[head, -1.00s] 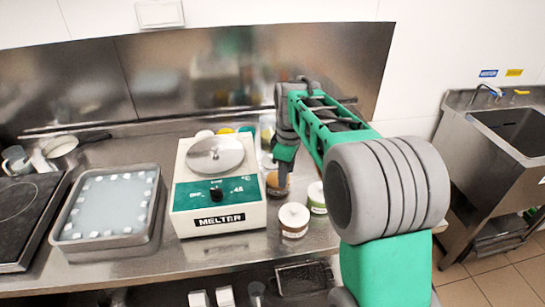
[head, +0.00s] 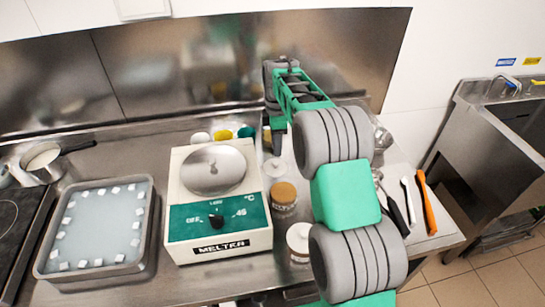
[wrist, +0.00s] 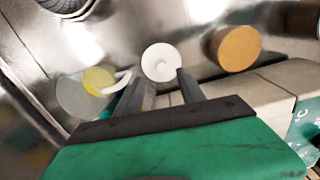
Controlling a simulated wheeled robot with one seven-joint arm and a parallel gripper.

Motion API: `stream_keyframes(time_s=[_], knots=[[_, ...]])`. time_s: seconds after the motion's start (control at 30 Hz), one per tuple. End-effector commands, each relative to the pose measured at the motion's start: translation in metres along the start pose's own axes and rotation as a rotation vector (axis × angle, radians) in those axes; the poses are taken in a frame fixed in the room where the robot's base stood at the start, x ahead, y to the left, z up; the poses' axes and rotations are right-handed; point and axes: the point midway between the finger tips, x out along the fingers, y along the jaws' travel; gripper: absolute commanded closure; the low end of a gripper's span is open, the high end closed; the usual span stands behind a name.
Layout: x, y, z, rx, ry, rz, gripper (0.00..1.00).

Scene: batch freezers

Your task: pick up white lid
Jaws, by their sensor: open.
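A round white lid (wrist: 160,60) with a small knob shows in the wrist view, just beyond the fingertips and in line with the gap between them. In the head view a pale lid (head: 275,167) stands behind the cork-topped jar, beside the melter; it appears to be the same one. My gripper (wrist: 161,76) is open and empty, its two grey fingers apart. From the wrist view I cannot tell how high the fingers are above the lid. In the head view my arm reaches over the counter to the right of the melter, and the fingers are mostly hidden.
The melter (head: 218,222) stands close on the left. A jar with a cork lid (head: 283,193) and another white-lidded jar (head: 299,236) stand in front. Small yellow and white items (head: 222,135) sit behind the melter. Utensils (head: 427,203) lie on the right.

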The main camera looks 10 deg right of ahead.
Motion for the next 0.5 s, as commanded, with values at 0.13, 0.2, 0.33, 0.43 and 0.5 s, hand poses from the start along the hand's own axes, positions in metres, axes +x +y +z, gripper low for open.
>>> stream_keyframes(time_s=[0.13, 0.2, 0.33, 0.43, 0.5], knots=[[0.016, -0.001, 0.000, 0.000, 0.000, -0.004, 0.54], [0.025, -0.001, 0.000, 0.000, 0.000, -0.004, 0.54], [0.045, -0.003, 0.000, 0.000, 0.000, -0.007, 0.54], [0.064, -0.002, 0.000, 0.000, 0.000, -0.004, 0.54], [0.072, -0.002, 0.000, 0.000, 0.000, -0.002, 0.54]])
